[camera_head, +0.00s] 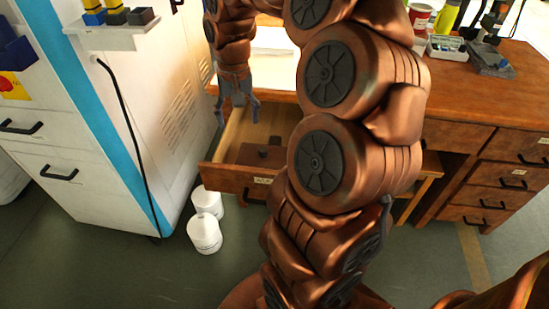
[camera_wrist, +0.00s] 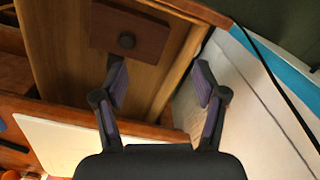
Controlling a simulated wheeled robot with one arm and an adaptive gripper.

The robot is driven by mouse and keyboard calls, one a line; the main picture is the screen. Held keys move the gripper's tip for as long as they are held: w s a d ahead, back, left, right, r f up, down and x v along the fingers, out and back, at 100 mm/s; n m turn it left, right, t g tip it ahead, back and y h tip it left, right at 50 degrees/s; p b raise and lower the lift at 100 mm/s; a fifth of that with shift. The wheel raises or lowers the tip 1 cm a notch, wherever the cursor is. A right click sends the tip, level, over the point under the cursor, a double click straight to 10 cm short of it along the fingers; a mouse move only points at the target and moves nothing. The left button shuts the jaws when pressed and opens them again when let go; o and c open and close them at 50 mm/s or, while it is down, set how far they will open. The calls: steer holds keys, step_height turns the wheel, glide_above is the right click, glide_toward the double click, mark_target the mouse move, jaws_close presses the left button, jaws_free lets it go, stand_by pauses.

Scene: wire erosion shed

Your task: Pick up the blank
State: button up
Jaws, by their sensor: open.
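A dark brown rectangular block with a small round knob or disc on its face lies in the open wooden drawer (camera_head: 229,137); I take this block (camera_head: 250,158) to be the blank, but cannot be sure. In the wrist view the block (camera_wrist: 147,30) is at the top, beyond and left of the space between my fingers. My gripper (camera_head: 238,110) hangs above the drawer's left end, fingers apart and empty. The wrist view shows both fingers (camera_wrist: 158,78) spread, touching nothing visible. My arm hides the drawer's right part in the head view.
A white machine cabinet (camera_head: 150,95) stands close left of the drawer. Two white containers (camera_head: 205,235) are on the floor below it. The wooden desk (camera_head: 470,95) holds a pale board (camera_head: 276,40), a red-and-white tin (camera_head: 420,15) and a small box (camera_head: 447,47).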

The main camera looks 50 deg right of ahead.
mark_target(275, 141)
steer(key=d+f+m+b, duration=0.1)
steer(key=d+f+b, duration=0.1)
steer(key=d+f, duration=0.1)
steer(key=d+f+m+b, duration=0.2)
steer(key=d+f, duration=0.2)
steer(key=d, duration=0.2)
steer(key=w+d+f+m+b, duration=0.1)
steer(key=d+f+b, duration=0.1)
steer(key=d+f, duration=0.2)
steer(key=shift+d, duration=0.5)
steer(key=shift+d+f, duration=0.1)
steer(key=shift+f, duration=0.1)
steer(key=shift+f+b, duration=0.3)
steer(key=shift+f, duration=0.55)
steer(key=shift+w+d+f+b, duration=0.2)
steer(key=shift+f+b, duration=0.2)
steer(key=shift+f, duration=1)
steer(key=shift+w+d+f+b, duration=0.15)
steer(key=shift+f+b, duration=0.2)
steer(key=shift+f, duration=1)
steer(key=shift+a, duration=0.1)
steer(key=shift+c, duration=0.4)
jaws_close()
